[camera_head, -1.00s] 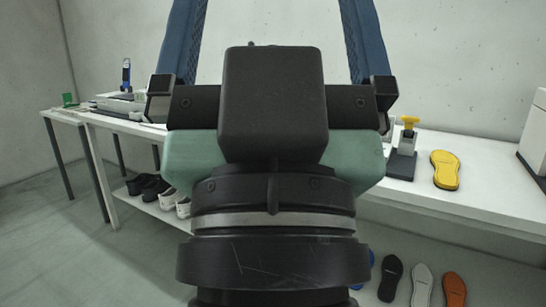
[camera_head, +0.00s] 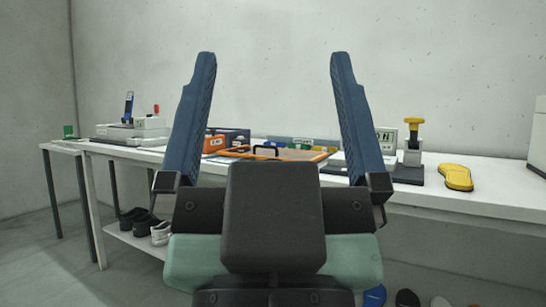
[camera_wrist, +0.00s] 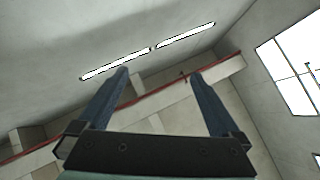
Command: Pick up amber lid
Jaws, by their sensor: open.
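A flat orange-rimmed piece with a tan middle and a dark handle (camera_head: 293,154) lies on the white bench, seen between my fingers in the head view. It appears to be the amber lid, though its lower part is hidden behind my gripper. My gripper (camera_head: 272,57) is open and empty, its two blue fingers pointing up and well apart in front of the bench. In the wrist view my gripper (camera_wrist: 159,73) is also open, with only wall, ceiling lights and a window beyond it and no lid.
The white bench (camera_head: 490,205) runs across the view. An orange box (camera_head: 214,143) stands near the left finger. A yellow-topped device (camera_head: 413,140) and a yellow insole (camera_head: 456,177) are at the right. A grey machine (camera_head: 135,128) is at the left. Shoes (camera_head: 148,222) stand on the lower shelf.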

